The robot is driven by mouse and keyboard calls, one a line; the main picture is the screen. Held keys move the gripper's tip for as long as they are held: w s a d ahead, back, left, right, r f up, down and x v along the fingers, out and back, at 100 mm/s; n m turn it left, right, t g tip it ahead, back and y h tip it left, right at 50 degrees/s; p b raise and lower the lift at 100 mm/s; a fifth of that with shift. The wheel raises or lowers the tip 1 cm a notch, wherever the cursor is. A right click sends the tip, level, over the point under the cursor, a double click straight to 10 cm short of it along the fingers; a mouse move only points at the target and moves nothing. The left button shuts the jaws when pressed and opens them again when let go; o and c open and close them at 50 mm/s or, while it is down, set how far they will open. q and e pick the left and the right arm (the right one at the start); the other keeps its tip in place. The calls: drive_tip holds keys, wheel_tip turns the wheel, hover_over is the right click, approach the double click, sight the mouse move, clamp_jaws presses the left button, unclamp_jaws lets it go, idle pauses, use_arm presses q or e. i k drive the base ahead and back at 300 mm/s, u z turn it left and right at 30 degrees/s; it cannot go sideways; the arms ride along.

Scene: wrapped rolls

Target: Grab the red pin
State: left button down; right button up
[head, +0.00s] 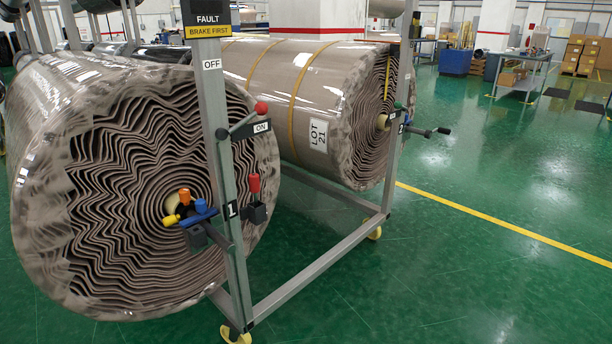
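A red pin-like grip (254,183) stands upright in a small black block (256,213) on the grey frame post, just right of the label "1". A second red part, a round knob (262,108), tops the black lever (244,126) above it, beside the label "ON". I cannot tell for certain which one the task calls the pin; the upright grip looks more like one. Neither of my grippers is in view, and nothing is seen touching either red part.
The wrapped near roll (120,190) and far roll (300,95) flank the metal frame post (218,130). A black crank (430,132) juts right.

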sight(254, 178)
drive_tip(key=u, duration=0.05)
drive_tip(key=i, duration=0.85)
drive_tip(key=u, duration=1)
drive_tip(key=i, duration=0.35)
drive_tip(key=u, duration=0.4)
